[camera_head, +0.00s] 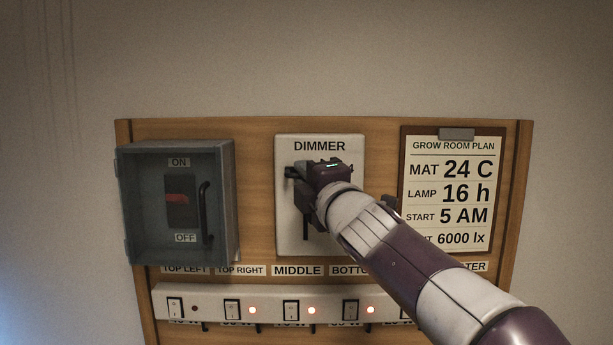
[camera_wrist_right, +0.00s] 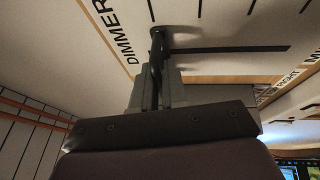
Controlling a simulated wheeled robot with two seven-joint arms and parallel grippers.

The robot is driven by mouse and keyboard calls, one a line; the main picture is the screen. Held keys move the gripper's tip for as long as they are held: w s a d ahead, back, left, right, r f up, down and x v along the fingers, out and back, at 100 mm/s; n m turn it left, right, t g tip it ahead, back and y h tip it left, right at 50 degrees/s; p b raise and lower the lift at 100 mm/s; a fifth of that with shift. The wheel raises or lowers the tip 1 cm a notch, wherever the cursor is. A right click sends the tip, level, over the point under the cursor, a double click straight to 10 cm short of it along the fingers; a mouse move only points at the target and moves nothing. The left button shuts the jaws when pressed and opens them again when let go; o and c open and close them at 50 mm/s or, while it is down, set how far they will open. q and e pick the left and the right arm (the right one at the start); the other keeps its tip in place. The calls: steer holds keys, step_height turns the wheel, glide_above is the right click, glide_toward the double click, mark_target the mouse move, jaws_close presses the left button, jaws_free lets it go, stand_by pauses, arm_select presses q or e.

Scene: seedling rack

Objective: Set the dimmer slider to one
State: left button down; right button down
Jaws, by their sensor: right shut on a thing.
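The dimmer panel (camera_head: 290,240) is a pale upright plate labelled DIMMER on the wooden board. My right gripper (camera_head: 300,174) is at its upper part, just below the label, and covers much of it. In the wrist view the fingers (camera_wrist_right: 155,78) are closed on the dark slider knob (camera_wrist_right: 157,34). The knob is at the end of the dark slot (camera_wrist_right: 235,48) nearer the DIMMER label. The scale marks are partly in view, but their numbers cannot be read. My left gripper is not in view.
A grey switch box (camera_head: 228,200) with a red switch and ON/OFF labels is left of the dimmer. A grow room plan card (camera_head: 450,190) hangs at right, partly behind my arm. A white strip of rocker switches (camera_head: 215,305) runs below, with several red lights lit.

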step_height(320, 180, down, 12)
steer(key=b, duration=1.1)
steer(key=shift+f+b, duration=0.2)
steer(key=shift+b, duration=0.15)
steer(key=shift+w+f, duration=0.1)
steer(key=c, duration=1.2)
jaws_free()
steer(key=shift+a, duration=0.15)
steer(key=b+v, duration=0.2)
steer(key=v, duration=1.1)
steer(key=shift+a, duration=0.1)
